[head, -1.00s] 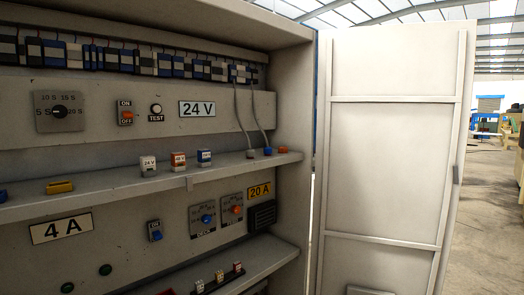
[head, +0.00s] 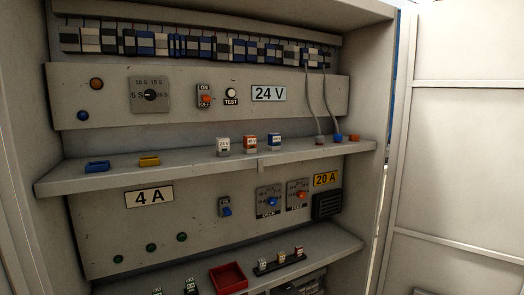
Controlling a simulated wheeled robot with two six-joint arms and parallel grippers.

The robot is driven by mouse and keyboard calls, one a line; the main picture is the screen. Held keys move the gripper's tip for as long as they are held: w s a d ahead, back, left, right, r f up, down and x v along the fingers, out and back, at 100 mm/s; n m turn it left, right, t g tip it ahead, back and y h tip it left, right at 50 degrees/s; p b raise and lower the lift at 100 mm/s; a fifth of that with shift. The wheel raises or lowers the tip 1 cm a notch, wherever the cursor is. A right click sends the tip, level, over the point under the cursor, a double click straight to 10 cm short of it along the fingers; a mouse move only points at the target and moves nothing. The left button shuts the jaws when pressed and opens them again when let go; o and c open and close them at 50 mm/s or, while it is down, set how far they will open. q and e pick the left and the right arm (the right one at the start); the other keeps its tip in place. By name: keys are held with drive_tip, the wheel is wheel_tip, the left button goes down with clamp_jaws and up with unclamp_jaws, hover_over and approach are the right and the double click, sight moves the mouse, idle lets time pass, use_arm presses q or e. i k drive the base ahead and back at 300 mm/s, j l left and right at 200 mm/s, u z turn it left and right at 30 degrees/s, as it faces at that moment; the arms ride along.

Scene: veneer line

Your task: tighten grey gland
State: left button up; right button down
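The grey gland (head: 320,139) sits on the upper shelf near its right end, at the foot of a grey cable (head: 309,98) that hangs from the terminal row. A blue gland (head: 338,138) stands just right of it at the foot of a second grey cable (head: 327,100). An orange gland (head: 354,138) is further right, with no cable visible on it. Whether the grey gland is loose or tight cannot be told at this size. Neither of my grippers is in view.
Three small blocks (head: 249,146) stand mid-shelf (head: 195,166); blue (head: 97,167) and yellow (head: 149,161) trays lie left. The open cabinet door (head: 455,160) is at right.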

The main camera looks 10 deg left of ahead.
sight(319, 140)
drive_tip(key=i+l+u, duration=0.45)
drive_tip(key=u, duration=0.15)
drive_tip(key=i+l+u, duration=0.25)
drive_tip(key=l, duration=0.2)
drive_tip(key=l+u, duration=0.3)
drive_tip(key=i+l+u, duration=0.15)
drive_tip(key=l+u, duration=0.15)
drive_tip(key=l, duration=0.25)
